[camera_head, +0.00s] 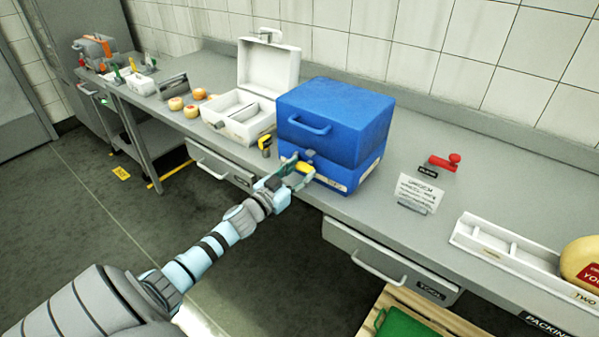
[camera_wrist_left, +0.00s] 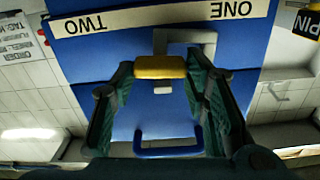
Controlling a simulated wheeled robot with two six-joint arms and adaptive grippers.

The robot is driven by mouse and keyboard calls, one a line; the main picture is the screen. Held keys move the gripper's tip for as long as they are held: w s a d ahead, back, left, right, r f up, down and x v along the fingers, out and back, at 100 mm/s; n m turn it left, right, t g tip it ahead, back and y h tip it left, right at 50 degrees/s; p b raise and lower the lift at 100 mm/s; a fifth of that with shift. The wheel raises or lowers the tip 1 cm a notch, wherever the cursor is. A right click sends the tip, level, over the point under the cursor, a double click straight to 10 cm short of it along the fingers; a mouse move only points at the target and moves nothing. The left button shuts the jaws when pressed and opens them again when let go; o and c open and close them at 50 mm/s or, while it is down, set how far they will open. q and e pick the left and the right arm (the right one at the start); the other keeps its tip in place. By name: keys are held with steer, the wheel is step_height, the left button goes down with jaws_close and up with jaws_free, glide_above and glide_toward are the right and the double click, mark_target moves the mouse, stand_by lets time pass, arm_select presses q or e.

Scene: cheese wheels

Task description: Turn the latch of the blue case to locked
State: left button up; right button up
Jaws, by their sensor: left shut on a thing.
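The blue case (camera_head: 345,108) stands closed on the grey workbench, its blue carry handle (camera_head: 309,124) on the front. Its yellow latch (camera_head: 303,167) is low on the front face; it also shows in the left wrist view (camera_wrist_left: 160,68), lying crosswise between the fingers. My left gripper (camera_head: 296,175) reaches the case front and is shut on the latch; the wrist view shows its dark green fingers (camera_wrist_left: 163,75) either side of it. In that view the case is upside down, with a ONE and TWO label strip (camera_wrist_left: 150,20). My right gripper is out of view.
An open white case (camera_head: 240,118) stands left of the blue one, with a yellow-and-dark item (camera_head: 265,145) between them. To the right are a red object (camera_head: 446,161), a printed sign (camera_head: 416,191) and a white tray (camera_head: 500,250). A drawer handle (camera_head: 378,268) projects below the bench edge.

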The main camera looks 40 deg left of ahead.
arm_select(q)
steer(key=m, duration=0.4)
steer(key=shift+f, duration=0.1)
steer(key=m+b, duration=0.1)
steer(key=m, duration=0.3)
steer(key=shift+d+f+m, duration=0.1)
steer(key=shift+m, duration=0.2)
steer(key=m, duration=0.4)
steer(key=shift+m+b, duration=0.3)
steer(key=shift+f+m, duration=0.1)
steer(key=shift+m, duration=1.7)
steer(key=o, duration=1.1)
steer(key=shift+o, duration=0.2)
